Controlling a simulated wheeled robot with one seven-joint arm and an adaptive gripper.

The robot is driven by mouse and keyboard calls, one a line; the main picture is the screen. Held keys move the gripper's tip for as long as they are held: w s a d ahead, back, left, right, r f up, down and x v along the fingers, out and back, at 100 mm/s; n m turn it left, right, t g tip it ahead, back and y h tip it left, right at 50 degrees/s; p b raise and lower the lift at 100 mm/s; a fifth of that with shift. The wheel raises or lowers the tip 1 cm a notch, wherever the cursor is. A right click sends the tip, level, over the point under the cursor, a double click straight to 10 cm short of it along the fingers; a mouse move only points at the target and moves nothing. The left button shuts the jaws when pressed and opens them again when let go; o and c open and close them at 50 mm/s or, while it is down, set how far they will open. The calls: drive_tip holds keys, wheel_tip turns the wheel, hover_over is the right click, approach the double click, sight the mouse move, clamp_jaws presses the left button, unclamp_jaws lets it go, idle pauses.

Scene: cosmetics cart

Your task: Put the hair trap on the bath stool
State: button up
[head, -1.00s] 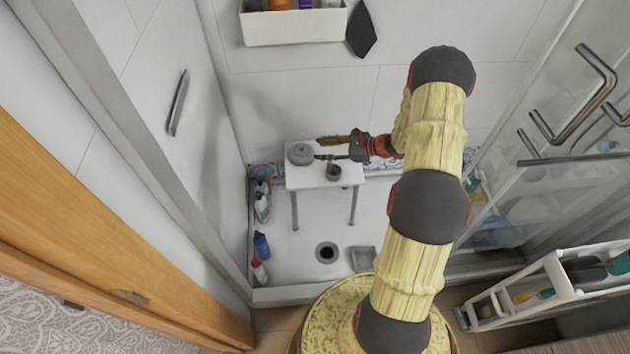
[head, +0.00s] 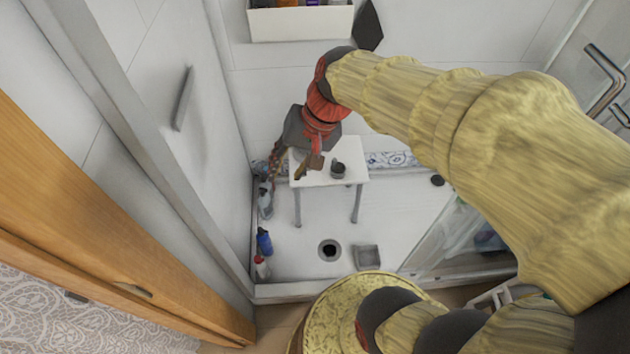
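The white bath stool (head: 318,176) stands on the shower floor and bears a small dark cup (head: 338,170). My gripper (head: 293,166) hangs over the stool's left end, with its fingers spread apart and nothing visible between them. It covers the spot where a grey round object with a knob stood earlier; that object cannot be seen now. I cannot tell for sure which thing is the hair trap. A small dark round object (head: 437,181) lies right of the stool, and a round drain (head: 330,250) with a dark centre is in the floor in front.
Bottles (head: 264,242) stand along the left wall. A grey square object (head: 367,256) lies right of the drain. A white wall shelf (head: 300,24) hangs above. A glass door is at right. The floor between stool and drain is clear.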

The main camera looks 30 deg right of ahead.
drive_tip(key=s+r+n+t+h, duration=0.1)
drive_tip(key=s+r+n, duration=0.1)
drive_tip(key=s, duration=0.2)
drive_tip(key=s+d+r+n+t+h, duration=0.1)
drive_tip(key=s+r+n+h, duration=0.1)
drive_tip(key=s, duration=0.3)
drive_tip(key=shift+d+r+n+t, duration=0.2)
drive_tip(key=shift+r+n+t, duration=0.2)
drive_tip(key=shift+n, duration=0.4)
